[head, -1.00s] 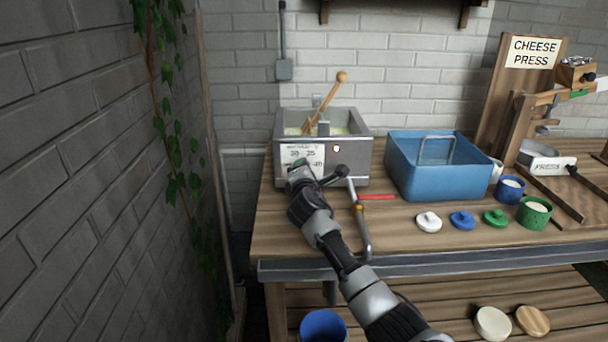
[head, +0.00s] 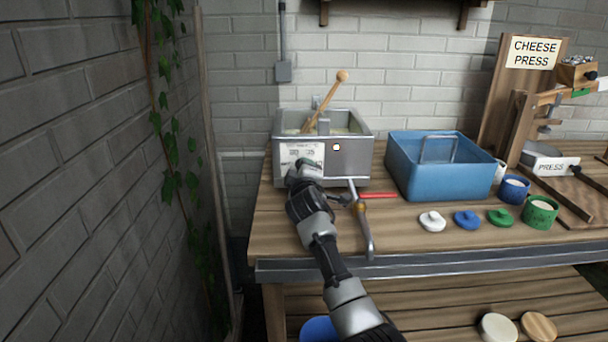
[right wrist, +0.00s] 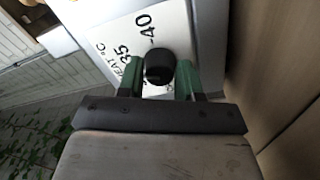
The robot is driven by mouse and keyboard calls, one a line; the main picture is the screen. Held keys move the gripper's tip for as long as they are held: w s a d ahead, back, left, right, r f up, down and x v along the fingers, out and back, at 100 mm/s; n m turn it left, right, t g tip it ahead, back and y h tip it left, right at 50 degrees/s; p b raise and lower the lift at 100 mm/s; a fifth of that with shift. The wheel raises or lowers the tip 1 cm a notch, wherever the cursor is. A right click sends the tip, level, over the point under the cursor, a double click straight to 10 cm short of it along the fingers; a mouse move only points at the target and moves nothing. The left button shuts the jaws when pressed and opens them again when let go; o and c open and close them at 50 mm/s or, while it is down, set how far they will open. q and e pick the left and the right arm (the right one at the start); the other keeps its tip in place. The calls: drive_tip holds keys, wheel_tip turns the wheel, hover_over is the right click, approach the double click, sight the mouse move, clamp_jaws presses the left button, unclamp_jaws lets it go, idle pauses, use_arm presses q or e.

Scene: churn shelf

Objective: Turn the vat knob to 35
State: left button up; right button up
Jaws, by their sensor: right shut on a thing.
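The vat (head: 350,158) is a grey metal box at the back left of the table, with a white dial plate (head: 289,152) on its front. In the right wrist view the plate (right wrist: 112,42) reads "HEAT °C", with 35 and 40 visible. The black round knob (right wrist: 159,66) sits in front of it, between my green fingers. My right gripper (right wrist: 160,78) is shut on the knob. In the head view my right gripper (head: 304,166) reaches the plate from below and hides the knob. I cannot read the knob's pointer. My left gripper is not in view.
A wooden-handled paddle (head: 326,100) leans in the vat. A blue tub (head: 440,180), a red stick (head: 378,195) and several lids and pots are to the right. A brick wall (head: 90,170) bounds the left.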

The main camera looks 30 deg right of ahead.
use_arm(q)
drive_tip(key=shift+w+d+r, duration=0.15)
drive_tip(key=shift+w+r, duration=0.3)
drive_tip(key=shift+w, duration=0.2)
use_arm(e)
drive_tip(key=shift+f+m, duration=0.15)
drive_tip(key=shift+m, duration=0.45)
drive_tip(key=o, duration=0.9)
drive_tip(key=shift+s+a, duration=0.25)
drive_tip(key=shift+s, duration=0.2)
drive_tip(key=v, duration=0.9)
drive_tip(key=shift+s+a+p, duration=0.15)
drive_tip(key=shift+s+p, duration=0.2)
drive_tip(key=shift+s, duration=0.05)
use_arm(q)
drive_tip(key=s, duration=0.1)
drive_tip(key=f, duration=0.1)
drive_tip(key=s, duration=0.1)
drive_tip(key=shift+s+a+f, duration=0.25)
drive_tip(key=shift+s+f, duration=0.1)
